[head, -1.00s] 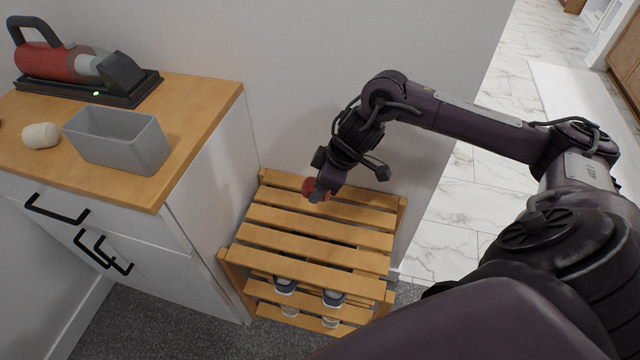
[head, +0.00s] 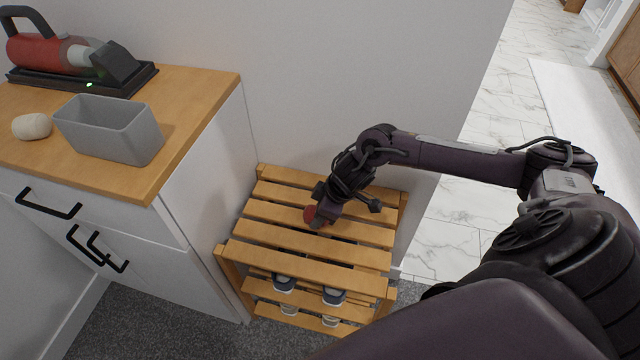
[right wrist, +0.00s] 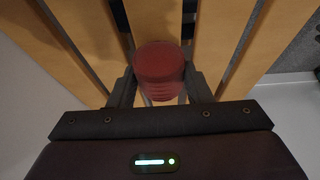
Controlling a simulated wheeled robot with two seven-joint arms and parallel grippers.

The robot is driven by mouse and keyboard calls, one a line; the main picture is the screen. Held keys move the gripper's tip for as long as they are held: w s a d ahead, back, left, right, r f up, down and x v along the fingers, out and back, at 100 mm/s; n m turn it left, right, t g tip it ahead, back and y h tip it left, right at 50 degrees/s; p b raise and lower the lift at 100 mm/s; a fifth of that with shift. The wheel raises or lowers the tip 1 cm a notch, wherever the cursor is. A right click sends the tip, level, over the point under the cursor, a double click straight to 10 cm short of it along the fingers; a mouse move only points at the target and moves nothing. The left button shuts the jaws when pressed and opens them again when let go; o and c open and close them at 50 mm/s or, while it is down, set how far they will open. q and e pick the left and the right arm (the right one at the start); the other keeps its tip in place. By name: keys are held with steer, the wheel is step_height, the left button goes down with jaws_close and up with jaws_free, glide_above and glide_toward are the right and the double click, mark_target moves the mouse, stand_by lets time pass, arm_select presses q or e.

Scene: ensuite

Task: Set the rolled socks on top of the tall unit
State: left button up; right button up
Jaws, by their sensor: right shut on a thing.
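The rolled socks, a dark red ribbed bundle (head: 310,215), are in my right gripper (head: 317,224), low over the top slats of a wooden slatted rack (head: 305,272). In the right wrist view the red bundle (right wrist: 160,62) sits between the two fingers of the gripper (right wrist: 162,84), which are shut on it. I cannot tell whether the bundle touches the slats. A white cabinet with a wooden top (head: 205,160) stands left of the rack and is taller than it. My left gripper is not in view.
On the cabinet top are a grey open bin (head: 112,135), a cream rounded object (head: 32,126) and a red handheld vacuum (head: 45,52) on a black dock. Shoes (head: 333,297) stand on the rack's lower shelf. The rack's top is otherwise clear. A wall rises behind.

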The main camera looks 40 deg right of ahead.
steer(key=shift+f, duration=0.1)
steer(key=o, duration=1)
